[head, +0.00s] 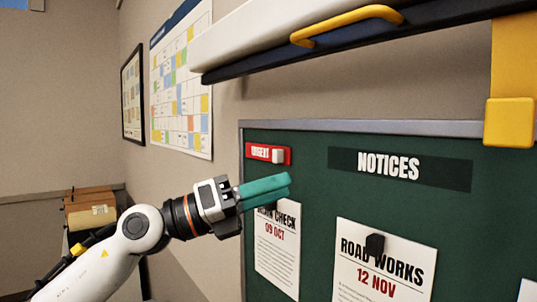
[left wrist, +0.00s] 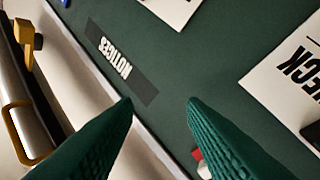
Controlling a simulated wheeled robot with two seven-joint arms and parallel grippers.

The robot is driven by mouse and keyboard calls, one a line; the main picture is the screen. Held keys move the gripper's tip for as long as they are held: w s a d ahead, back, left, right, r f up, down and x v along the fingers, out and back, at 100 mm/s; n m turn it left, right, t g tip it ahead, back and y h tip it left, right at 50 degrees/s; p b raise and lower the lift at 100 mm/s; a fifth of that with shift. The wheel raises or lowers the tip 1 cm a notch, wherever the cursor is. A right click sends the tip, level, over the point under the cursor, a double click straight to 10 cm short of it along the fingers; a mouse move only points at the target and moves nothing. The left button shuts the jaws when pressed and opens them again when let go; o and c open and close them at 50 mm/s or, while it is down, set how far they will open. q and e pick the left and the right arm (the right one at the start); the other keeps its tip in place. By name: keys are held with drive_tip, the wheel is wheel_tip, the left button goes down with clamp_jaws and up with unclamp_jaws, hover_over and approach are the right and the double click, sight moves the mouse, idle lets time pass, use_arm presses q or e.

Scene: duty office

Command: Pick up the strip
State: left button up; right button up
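A red strip marked URGENT (head: 258,152) lies flat on the upper left corner of the green notice board (head: 312,152), with a small white block on its right part. In the left wrist view only a small red and white bit of the strip (left wrist: 197,154) shows; the rest is hidden behind a finger. My left gripper (head: 288,186) has green fingers. It is just below the strip in the head view, in front of the CHECK notice. In the left wrist view its fingertips (left wrist: 160,100) stand apart with nothing between them. My right gripper is in neither view.
A white and dark overhead unit with a yellow handle (head: 345,24) juts out above the board. A yellow block (head: 510,122) hangs at the upper right. A NOTICES label (head: 400,168), a CHECK notice (head: 277,260) and a ROAD WORKS notice (head: 385,272) are on the board.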

use_arm(q)
wheel_tip(320, 180, up, 3)
drive_tip(key=w+a+m+t+y, duration=0.1)
drive_tip(key=a+m+y, duration=0.15)
drive_tip(key=y, duration=0.25)
drive_tip(key=t+y+p, duration=0.3)
drive_tip(key=y+p, duration=0.1)
drive_tip(key=y, duration=0.1)
approach(274, 157)
drive_tip(key=x, duration=0.4)
drive_tip(key=p+x, duration=0.2)
drive_tip(key=x, duration=0.2)
drive_tip(key=shift+w+d, duration=0.25)
drive_tip(key=shift+f, duration=0.1)
clamp_jaws()
